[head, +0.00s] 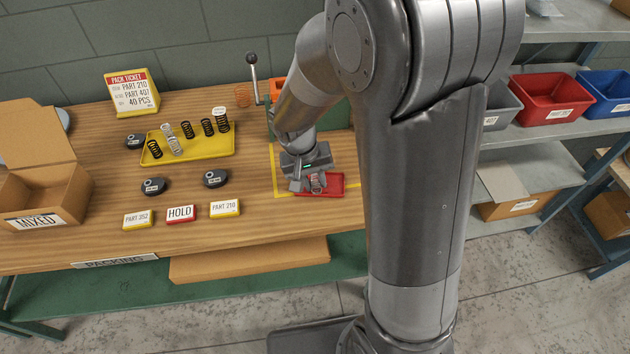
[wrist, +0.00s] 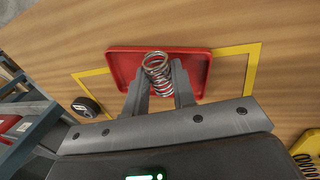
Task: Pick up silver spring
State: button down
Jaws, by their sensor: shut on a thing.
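A silver spring (wrist: 157,72) is between the fingers of my gripper (wrist: 157,88) in the wrist view, and the fingers are shut on it. It is over a small red tray (wrist: 198,68); I cannot tell whether it touches the tray. In the head view my gripper (head: 314,183) is at the red tray (head: 335,187), with the spring (head: 317,184) partly hidden by the fingers. Another silver spring (head: 173,145) is in the yellow tray (head: 215,147) at the left, among several black springs (head: 189,130).
The red tray lies inside a yellow tape outline (head: 276,170) on the wooden bench. Dark round pieces (head: 154,186) and labels, including a HOLD label (head: 181,213), lie left of it. A cardboard box (head: 42,190) stands at far left. Shelves with red (head: 549,97) and blue bins are at right.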

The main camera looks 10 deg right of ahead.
aim_at(318, 181)
jog(key=shift+r, duration=0.5)
jog(key=v, duration=0.2)
jog(key=shift+d+r, duration=0.2)
jog(key=shift+r, duration=0.2)
jog(key=s+d+r, duration=0.4)
jog(key=d+r, duration=0.3)
jog(key=d, duration=0.3)
jog(key=s+f+m+g+y, duration=0.4)
jog(key=s+m+g+y, duration=0.25)
jog(key=m, duration=0.35)
jog(key=w+d+r+m+t+y, duration=0.35)
jog(key=w+m+t+y, duration=0.25)
jog(key=m+t+y, duration=0.4)
jog(key=shift+n+g+y, duration=0.6)
jog(key=shift+g+y, duration=0.05)
jog(key=shift+g, duration=0.3)
jog(key=w+a+f, duration=0.1)
jog(key=a+f, duration=0.1)
jog(key=a, duration=0.1)
jog(key=w+a+f, duration=0.2)
jog(key=a, duration=0.2)
jog(key=w+a+f, duration=0.2)
jog(key=a, duration=0.1)
jog(key=shift+w+a+f, duration=0.2)
jog(key=shift+f, duration=2.1)
